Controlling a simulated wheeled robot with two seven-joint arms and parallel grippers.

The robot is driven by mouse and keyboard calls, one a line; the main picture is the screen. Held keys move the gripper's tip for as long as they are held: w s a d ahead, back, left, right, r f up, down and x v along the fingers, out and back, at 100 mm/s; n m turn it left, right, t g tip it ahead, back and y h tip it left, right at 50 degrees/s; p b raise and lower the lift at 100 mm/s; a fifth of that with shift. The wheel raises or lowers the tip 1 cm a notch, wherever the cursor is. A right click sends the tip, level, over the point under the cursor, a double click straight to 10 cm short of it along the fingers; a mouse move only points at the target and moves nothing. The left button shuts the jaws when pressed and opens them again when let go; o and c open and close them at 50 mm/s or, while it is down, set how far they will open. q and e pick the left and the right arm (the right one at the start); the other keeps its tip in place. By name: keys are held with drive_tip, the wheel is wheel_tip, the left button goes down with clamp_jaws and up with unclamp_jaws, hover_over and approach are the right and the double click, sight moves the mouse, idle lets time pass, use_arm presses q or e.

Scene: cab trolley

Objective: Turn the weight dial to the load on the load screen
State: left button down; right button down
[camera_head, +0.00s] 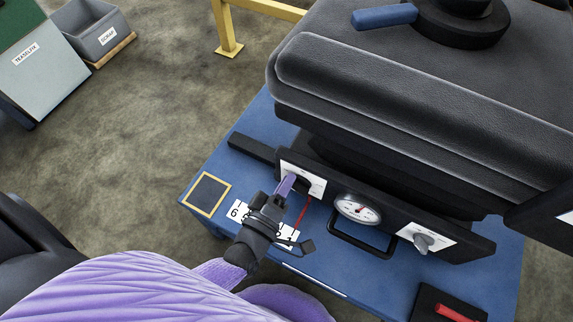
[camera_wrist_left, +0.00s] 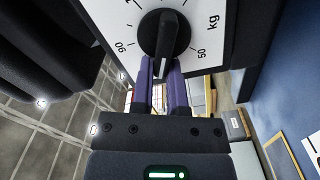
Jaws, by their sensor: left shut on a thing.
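The weight dial (camera_wrist_left: 165,35) is a black knob on a white kg scale plate (camera_wrist_left: 203,22) under the seat. In the head view, my left gripper (camera_head: 287,187) covers part of the dial plate (camera_head: 315,181). A white plate with large digits (camera_head: 237,211) lies on the blue deck, partly hidden by my wrist. My right gripper is not in view.
On the same black panel are a round gauge (camera_head: 358,208), a black loop handle (camera_head: 352,243) and a grey knob (camera_head: 424,242). A red handle (camera_head: 457,313) is at the front. The black seat cushion (camera_head: 400,110) overhangs the panel.

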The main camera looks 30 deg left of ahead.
use_arm(q)
drive_tip(key=shift+f, duration=0.1)
idle(0.5)
drive_tip(key=c, duration=0.6)
unclamp_jaws()
drive_tip(key=shift+c, duration=0.2)
drive_tip(key=shift+s, duration=0.1)
